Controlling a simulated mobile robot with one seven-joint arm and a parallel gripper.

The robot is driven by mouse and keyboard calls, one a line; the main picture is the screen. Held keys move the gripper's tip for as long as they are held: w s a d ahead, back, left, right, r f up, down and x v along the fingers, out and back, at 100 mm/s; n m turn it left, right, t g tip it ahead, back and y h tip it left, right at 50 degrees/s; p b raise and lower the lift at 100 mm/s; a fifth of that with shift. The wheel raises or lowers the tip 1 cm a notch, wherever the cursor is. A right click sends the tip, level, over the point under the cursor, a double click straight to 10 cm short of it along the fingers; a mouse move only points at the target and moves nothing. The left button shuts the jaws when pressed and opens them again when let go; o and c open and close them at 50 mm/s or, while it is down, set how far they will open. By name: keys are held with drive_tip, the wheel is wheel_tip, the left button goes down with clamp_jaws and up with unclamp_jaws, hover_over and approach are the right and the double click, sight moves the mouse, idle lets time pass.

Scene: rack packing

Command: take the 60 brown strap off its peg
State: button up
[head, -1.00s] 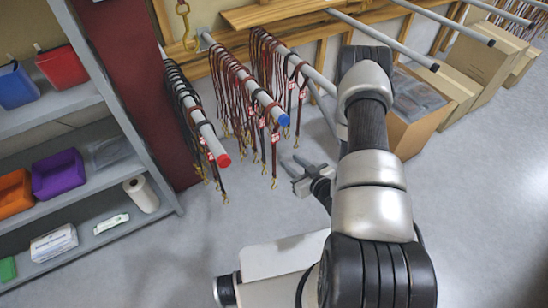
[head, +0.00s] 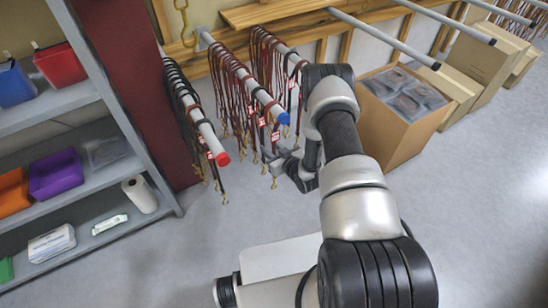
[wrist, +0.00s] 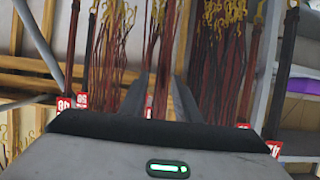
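Brown straps (head: 238,95) with brass clips and red-and-white tags hang in a row from the blue-tipped peg (head: 268,100). I cannot read the tags in the head view, so I cannot tell which strap is the 60 one. In the wrist view, strap lengths (wrist: 162,70) hang ahead of and between my two fingers, with a small tag (wrist: 149,108) low in the gap. My gripper (head: 273,162) is at the lower front of these straps, under the blue tip. Its fingers (wrist: 160,98) are apart in the wrist view, with nothing visibly clamped.
A red-tipped peg (head: 205,130) with black straps is close on the left. More dark red straps (head: 290,65) hang farther back. A grey shelf (head: 100,95) with bins stands left, and an open cardboard box (head: 395,125) right. The floor in front is clear.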

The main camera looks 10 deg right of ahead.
drive_tip(key=shift+w+a+f, duration=0.15)
drive_tip(key=shift+w+f, duration=0.05)
drive_tip(key=shift+w, duration=0.4)
clamp_jaws()
drive_tip(key=shift+r, duration=0.15)
drive_tip(key=f+v, duration=0.1)
drive_tip(key=v, duration=0.8)
drive_tip(key=s+f+v, duration=0.1)
drive_tip(key=f+v, duration=0.1)
drive_tip(key=v, duration=0.7)
drive_tip(key=shift+s+f+p, duration=0.2)
drive_tip(key=shift+f+p, duration=0.1)
drive_tip(key=shift+p, duration=0.1)
